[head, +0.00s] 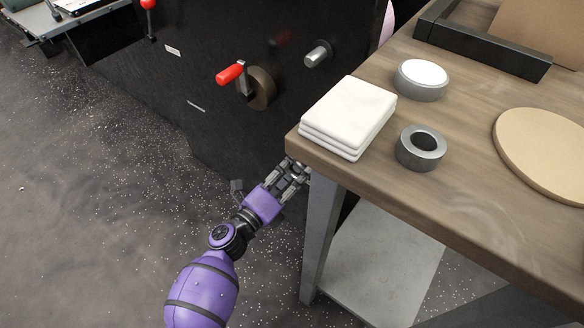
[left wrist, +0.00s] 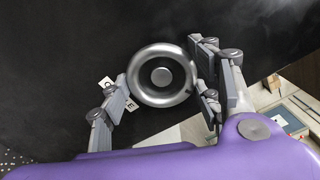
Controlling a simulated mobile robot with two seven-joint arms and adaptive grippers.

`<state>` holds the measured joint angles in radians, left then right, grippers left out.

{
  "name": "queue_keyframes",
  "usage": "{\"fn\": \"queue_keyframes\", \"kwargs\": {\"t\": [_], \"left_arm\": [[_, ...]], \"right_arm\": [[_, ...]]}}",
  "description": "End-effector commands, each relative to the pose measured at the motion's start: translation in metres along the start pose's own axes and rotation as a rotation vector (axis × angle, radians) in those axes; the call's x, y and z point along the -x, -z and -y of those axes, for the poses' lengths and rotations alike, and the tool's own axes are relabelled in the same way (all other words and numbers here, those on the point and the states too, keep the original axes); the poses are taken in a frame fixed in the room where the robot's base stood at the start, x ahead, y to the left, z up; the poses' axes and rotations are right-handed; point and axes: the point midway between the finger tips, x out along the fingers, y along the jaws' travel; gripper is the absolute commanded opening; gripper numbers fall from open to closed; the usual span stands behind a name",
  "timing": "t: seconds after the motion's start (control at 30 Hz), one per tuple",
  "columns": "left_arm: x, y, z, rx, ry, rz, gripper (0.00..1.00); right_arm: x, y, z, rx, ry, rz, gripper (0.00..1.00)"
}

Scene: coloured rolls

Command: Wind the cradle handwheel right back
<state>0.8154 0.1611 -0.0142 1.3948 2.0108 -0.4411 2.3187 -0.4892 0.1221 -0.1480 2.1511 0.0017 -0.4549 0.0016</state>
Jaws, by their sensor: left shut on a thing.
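The cradle handwheel (left wrist: 147,95) is a round grey metal wheel with a bright rim and a pale hub, on a black panel in the left wrist view. My left gripper (head: 294,174) is shut on it, with fingers on both sides of the rim in the left wrist view (left wrist: 165,85). My right gripper is not in view.
The black machine front (head: 200,75) carries a red-handled crank (head: 231,74) and a grey knob (head: 318,55). The wooden table (head: 470,215) stands close to my left gripper, with folded white cloths (head: 348,112) at its corner and a grey ring (head: 421,148). The floor at left is clear.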

Motion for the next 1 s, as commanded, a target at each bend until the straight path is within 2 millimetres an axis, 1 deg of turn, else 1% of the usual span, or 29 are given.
{"fn": "queue_keyframes", "kwargs": {"t": [0.03,0.17,0.6,0.8,1.0], "left_arm": [[0.0,-0.004,0.004,0.044,-0.002,0.005,0.32],[-0.001,-0.004,0.003,0.167,-0.001,0.005,0.32],[0.0,-0.002,0.002,0.578,-0.002,0.004,0.32],[0.0,0.0,0.001,0.732,-0.002,0.003,0.32],[0.0,0.001,0.0,0.845,-0.002,0.003,0.32]], "right_arm": [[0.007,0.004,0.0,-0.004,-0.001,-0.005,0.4],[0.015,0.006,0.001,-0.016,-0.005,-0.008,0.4],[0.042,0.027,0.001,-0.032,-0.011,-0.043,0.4],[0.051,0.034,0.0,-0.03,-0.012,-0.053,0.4],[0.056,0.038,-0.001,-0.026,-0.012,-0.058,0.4]]}}
